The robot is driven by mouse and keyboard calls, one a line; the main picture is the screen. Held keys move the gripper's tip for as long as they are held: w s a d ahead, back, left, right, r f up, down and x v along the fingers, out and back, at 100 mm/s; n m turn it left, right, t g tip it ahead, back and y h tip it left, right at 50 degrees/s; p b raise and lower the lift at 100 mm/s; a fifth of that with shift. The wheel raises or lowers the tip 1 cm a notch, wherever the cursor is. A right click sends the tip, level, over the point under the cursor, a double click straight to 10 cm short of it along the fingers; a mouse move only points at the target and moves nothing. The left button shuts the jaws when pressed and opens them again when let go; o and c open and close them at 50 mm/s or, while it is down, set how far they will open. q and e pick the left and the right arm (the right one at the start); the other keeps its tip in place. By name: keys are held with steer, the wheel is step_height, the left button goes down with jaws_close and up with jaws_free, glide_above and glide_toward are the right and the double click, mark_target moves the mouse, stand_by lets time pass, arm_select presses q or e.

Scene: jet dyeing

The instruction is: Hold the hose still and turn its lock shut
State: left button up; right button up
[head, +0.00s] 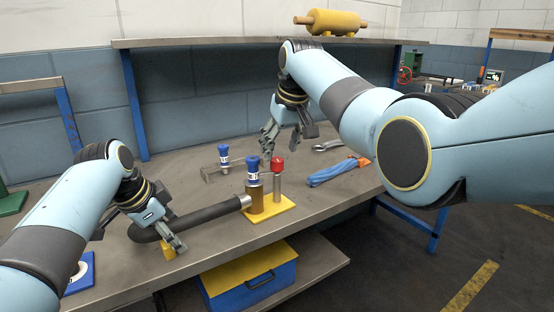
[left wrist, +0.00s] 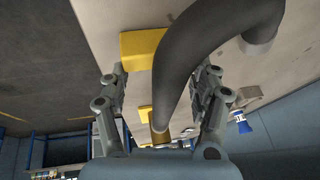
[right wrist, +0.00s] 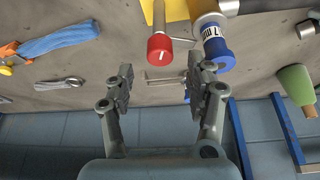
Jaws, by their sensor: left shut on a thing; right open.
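The black hose (head: 200,217) lies along the front of the bench, its bent end at the left. Its silver end (head: 245,201) meets a brass fitting (head: 254,198) topped by a blue cap (head: 252,165). Beside it stands a metal post with a red cap (head: 278,163); I cannot tell which part is the lock. My left gripper (head: 173,243) is shut on the hose (left wrist: 180,75), which passes between its fingers in the left wrist view. My right gripper (head: 268,145) is open and empty, behind and above the fitting; the red cap (right wrist: 160,48) shows beyond its fingers.
The fitting stands on a yellow plate (head: 285,207). A yellow block (left wrist: 140,48) sits by the hose. Another blue-capped part (head: 223,152) stands behind. A toolbox (head: 250,285) is below the bench.

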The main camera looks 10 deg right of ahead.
mark_target(277, 159)
arm_select(q)
steer(key=shift+s+f, duration=0.1)
steer(key=shift+f, duration=0.05)
arm_select(e)
steer(key=shift+x, duration=2.5)
jaws_close()
steer(key=n, duration=0.2)
steer(key=n+y, duration=0.1)
steer(key=n, duration=0.1)
steer(key=shift+n+g+y, duration=0.3)
jaws_free()
steer(key=shift+r, duration=0.1)
